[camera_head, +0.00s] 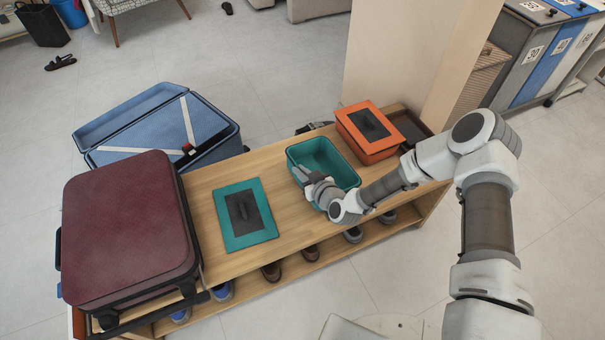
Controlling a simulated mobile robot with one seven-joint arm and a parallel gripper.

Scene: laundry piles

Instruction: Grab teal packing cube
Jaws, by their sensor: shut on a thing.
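The teal packing cube (335,158) is an open, box-shaped container on the wooden bench, in the middle of the view. Its inside looks empty where I can see it. My gripper (304,177) is at the cube's near left side and is shut on its wall. My wrist and hand hide part of the cube's near side and the exact contact. A flat teal panel (227,231) with a dark grey handle, like a lid, lies on the bench to the left of the cube.
An orange box (362,147) with a dark-handled top stands right of the cube. A maroon suitcase (128,230) stands at the left end of the bench (298,222), with an open blue suitcase (215,149) behind. Shoes (271,271) sit on the lower shelf. A pillar (392,60) rises behind.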

